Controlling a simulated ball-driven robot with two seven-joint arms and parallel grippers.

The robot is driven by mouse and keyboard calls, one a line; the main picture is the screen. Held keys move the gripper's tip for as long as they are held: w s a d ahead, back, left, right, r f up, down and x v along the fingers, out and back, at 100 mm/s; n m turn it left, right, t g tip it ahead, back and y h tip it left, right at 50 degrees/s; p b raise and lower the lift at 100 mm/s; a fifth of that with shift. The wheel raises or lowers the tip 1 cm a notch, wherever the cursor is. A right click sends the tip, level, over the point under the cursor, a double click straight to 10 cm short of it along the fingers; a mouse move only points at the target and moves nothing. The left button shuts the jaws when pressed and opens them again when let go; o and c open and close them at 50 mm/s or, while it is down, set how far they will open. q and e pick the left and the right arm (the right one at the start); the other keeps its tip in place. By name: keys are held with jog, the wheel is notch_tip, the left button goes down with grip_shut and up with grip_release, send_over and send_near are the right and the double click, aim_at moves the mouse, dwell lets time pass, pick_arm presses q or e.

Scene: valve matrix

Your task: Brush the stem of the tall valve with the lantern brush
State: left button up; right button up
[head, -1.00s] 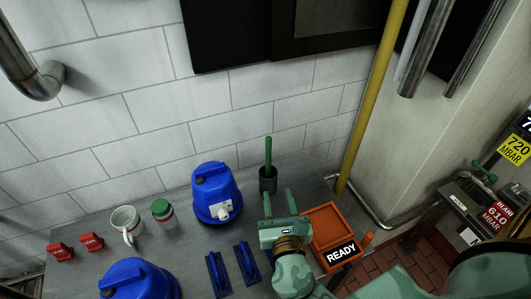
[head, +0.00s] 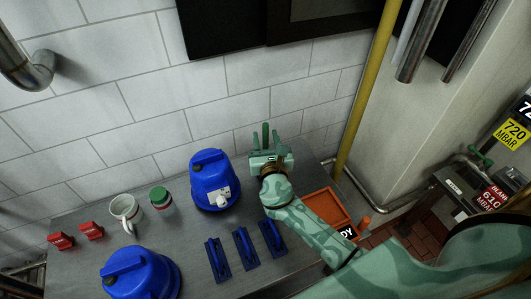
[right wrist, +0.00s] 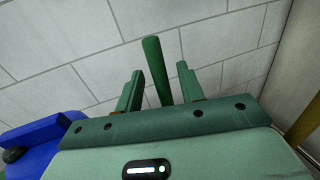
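A green handle (head: 266,133), likely the lantern brush's, stands upright at the back of the steel counter (head: 185,240). Its lower end and dark holder are hidden behind my right gripper (head: 265,142). That gripper is open, its two fingers on either side of the handle. In the right wrist view the handle (right wrist: 157,70) rises between the fingertips (right wrist: 158,80), with a gap on each side. A green valve handwheel (head: 481,156) shows on pipework at the right; I cannot tell whether it is the tall valve. My left gripper is not in view.
An orange tray (head: 325,203) lies right of my right arm, its label partly covered. Two blue lanterns (head: 214,183) (head: 140,276), a mug (head: 124,208), a green-lidded jar (head: 161,198), red blocks (head: 92,231) and blue pieces (head: 245,249) stand on the counter. A yellow pipe (head: 366,90) rises behind.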

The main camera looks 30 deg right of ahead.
jog(key=shift+x, duration=0.8)
jog(key=shift+s, duration=0.1)
grip_shut()
